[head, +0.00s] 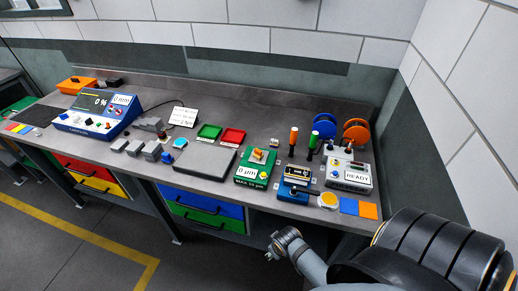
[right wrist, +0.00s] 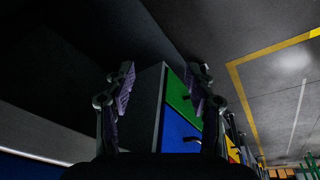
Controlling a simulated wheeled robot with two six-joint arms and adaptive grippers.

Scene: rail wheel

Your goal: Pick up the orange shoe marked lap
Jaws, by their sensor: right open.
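I cannot read a "lap" mark on anything in view. A small orange piece (head: 258,155) sits on top of the green device (head: 256,172) on the bench, and I cannot tell whether it is the shoe. My right gripper (right wrist: 160,92) is open and empty in the right wrist view, its two fingers apart in front of the bench's drawer cabinet. In the head view my right arm comes in from the lower right, in front of and below the bench's front edge. My left gripper is not in view.
The grey bench (head: 215,182) holds a blue display unit (head: 97,112), green tray (head: 209,132), red tray (head: 232,136), grey plate (head: 204,160), blue device (head: 297,184) and grey READY box (head: 348,175). Orange and green handled tools stand before the blue and orange discs. Drawers (head: 205,210) lie below.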

